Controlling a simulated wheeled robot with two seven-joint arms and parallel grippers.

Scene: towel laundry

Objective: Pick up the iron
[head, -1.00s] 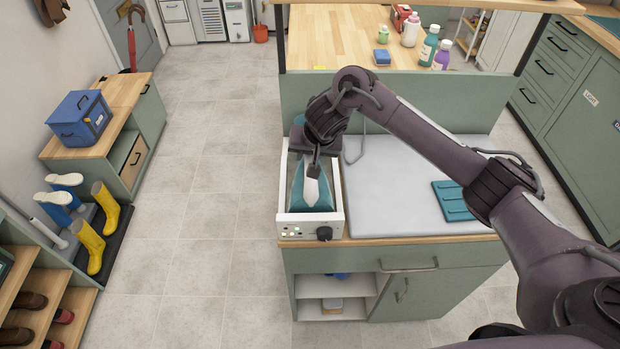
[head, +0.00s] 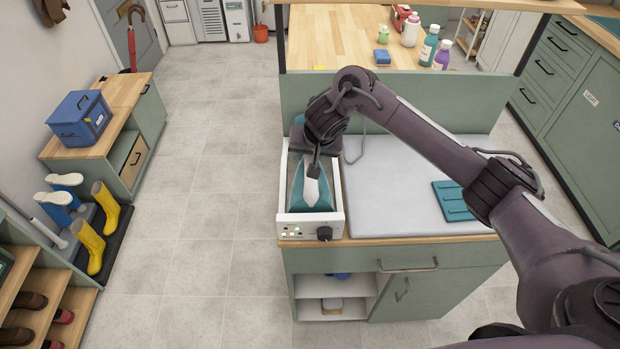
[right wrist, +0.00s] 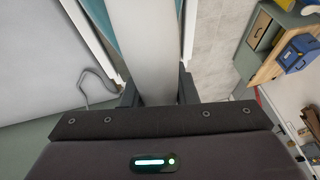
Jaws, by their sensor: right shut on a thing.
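The iron (head: 322,197) is teal with a pale handle and sits in a white-walled holder (head: 338,222) at the left end of the counter. My right gripper (head: 313,174) reaches down over it and is shut on the pale handle. In the right wrist view the handle (right wrist: 155,50) runs between the two fingers of my right gripper (right wrist: 158,95), with a strip of the teal body (right wrist: 101,18) beside it. The far part of the iron is hidden behind my gripper and wrist. My left gripper is not in view.
A grey ironing pad (head: 400,190) covers the counter right of the holder, with a folded teal cloth (head: 453,201) on it. Bottles (head: 428,46) stand on the raised wooden top behind. Open floor (head: 200,200) lies to the left.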

